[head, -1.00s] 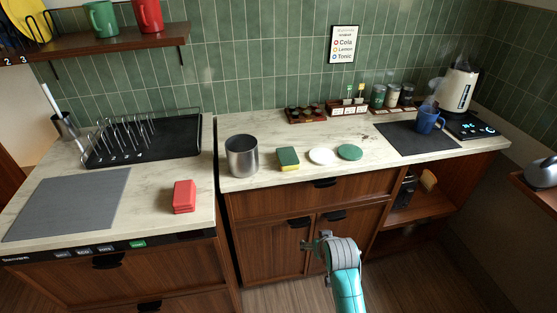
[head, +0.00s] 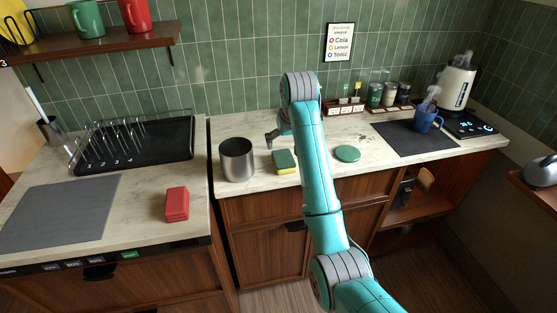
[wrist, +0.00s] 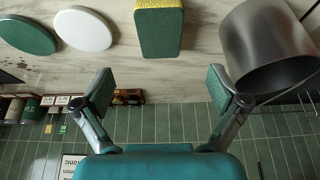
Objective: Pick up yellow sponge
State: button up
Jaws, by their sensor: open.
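The yellow sponge (head: 284,162) has a green scouring side and stands on the marble counter, right of the steel canister. In the wrist view, the sponge (wrist: 158,30) shows its green face with a yellow strip along its top edge. My gripper (head: 272,135) is above the counter, just behind and slightly left of the sponge in the head view. In the wrist view, my gripper (wrist: 158,90) is open and empty, with the sponge beyond the gap between its fingers, not between the pads.
The steel canister (head: 237,160) stands close left of the sponge; it also shows in the wrist view (wrist: 262,45). A green disc (head: 347,153) and a white disc (wrist: 83,29) lie on the other side. A red block (head: 177,204) lies on the left counter.

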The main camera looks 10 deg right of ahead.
jog(key=shift+w, duration=0.15)
send_over(284, 158)
jog(key=s, duration=0.2)
notch_tip(284, 158, down, 4)
jog(key=shift+w+a+f, duration=0.1)
jog(key=shift+a+f, duration=0.05)
jog(key=shift+f, duration=0.1)
jog(key=shift+x, duration=2.7)
jog(key=shift+f, duration=0.3)
jog(key=c, duration=0.8)
